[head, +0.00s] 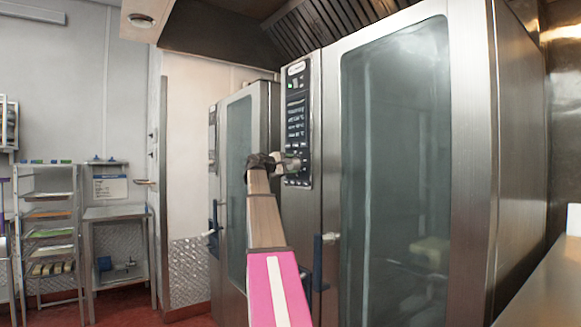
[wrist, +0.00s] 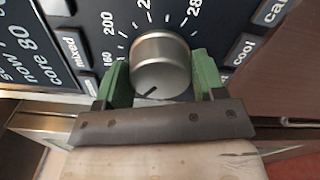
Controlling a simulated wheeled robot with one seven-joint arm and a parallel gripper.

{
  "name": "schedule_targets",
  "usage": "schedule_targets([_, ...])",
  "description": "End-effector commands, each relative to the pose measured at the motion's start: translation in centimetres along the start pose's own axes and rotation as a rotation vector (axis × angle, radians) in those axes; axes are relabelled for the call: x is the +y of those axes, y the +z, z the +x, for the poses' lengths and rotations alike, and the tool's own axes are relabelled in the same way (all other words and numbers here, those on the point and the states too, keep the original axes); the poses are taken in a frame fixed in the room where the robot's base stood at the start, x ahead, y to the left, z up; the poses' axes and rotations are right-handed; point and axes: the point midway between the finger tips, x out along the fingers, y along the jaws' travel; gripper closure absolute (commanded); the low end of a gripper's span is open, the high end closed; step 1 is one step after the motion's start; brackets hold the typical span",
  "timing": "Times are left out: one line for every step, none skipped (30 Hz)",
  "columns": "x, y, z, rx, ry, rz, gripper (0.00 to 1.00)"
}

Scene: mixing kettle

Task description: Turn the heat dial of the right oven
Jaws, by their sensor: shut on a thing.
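The heat dial (wrist: 160,64) is a round silver knob with a dark pointer mark, on a dark panel with a temperature scale, in the wrist view. The green fingers of my gripper (wrist: 157,82) are shut on the dial, one on each side. The dial's pointer mark points down and to the left in that view. In the head view, my gripper (head: 285,163) reaches the control panel (head: 297,112) of the right oven (head: 395,160). The dial is too small to make out there.
A second oven (head: 236,150) stands to the left, farther back. The right oven's blue door handle (head: 318,262) is below the panel. A tray rack (head: 48,240) and a metal table (head: 117,212) stand at far left. A steel counter (head: 540,275) is at the right.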

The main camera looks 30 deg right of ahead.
Motion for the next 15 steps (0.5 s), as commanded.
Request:
schedule_targets([-0.06,0.01,-0.02,0.0,-0.002,0.041,0.6])
schedule_targets([-0.06,0.01,-0.02,0.0,-0.002,0.067,0.6])
schedule_targets([-0.06,0.01,-0.02,0.0,-0.002,0.104,0.6])
schedule_targets([-0.06,0.01,-0.02,0.0,-0.002,0.132,0.6])
schedule_targets([-0.07,0.01,-0.02,-0.001,-0.002,0.161,0.6])
schedule_targets([-0.07,0.01,-0.02,-0.001,-0.002,0.2,0.6])
schedule_targets([-0.07,0.01,-0.02,-0.001,-0.002,0.228,0.6])
schedule_targets([-0.07,0.01,-0.02,-0.001,-0.002,0.256,0.6])
schedule_targets([-0.07,0.01,-0.03,-0.001,-0.002,0.295,0.6])
schedule_targets([-0.07,0.01,-0.03,-0.001,-0.002,0.323,0.6])
schedule_targets([-0.08,0.01,-0.03,-0.001,-0.002,0.352,0.6])
schedule_targets([-0.08,0.01,-0.03,-0.001,-0.002,0.39,0.6])
schedule_targets([-0.08,0.01,-0.03,-0.001,-0.002,0.418,0.6])
schedule_targets([-0.08,0.01,-0.03,-0.001,-0.002,0.447,0.6])
schedule_targets([-0.08,0.01,-0.03,-0.001,-0.002,0.485,0.6])
